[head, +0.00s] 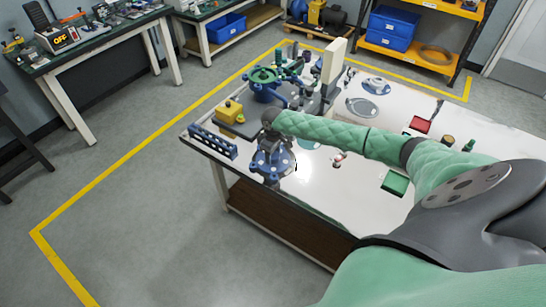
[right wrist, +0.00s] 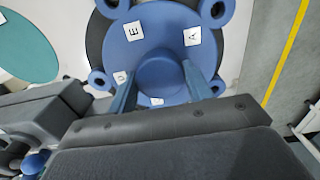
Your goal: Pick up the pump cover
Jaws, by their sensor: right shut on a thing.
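The pump cover (right wrist: 163,35) is a round blue disc with a raised centre boss, lugs around its rim and white letter labels. In the right wrist view my right gripper (right wrist: 160,82) has its two fingers on either side of the boss, shut on it. In the head view the blue cover (head: 272,168) is below the end of my right arm, at the table's near left edge, partly hidden by the gripper. I cannot tell whether it touches the table. My left gripper is not in view.
Yellow tape marks the floor; the floor left of the table is clear.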

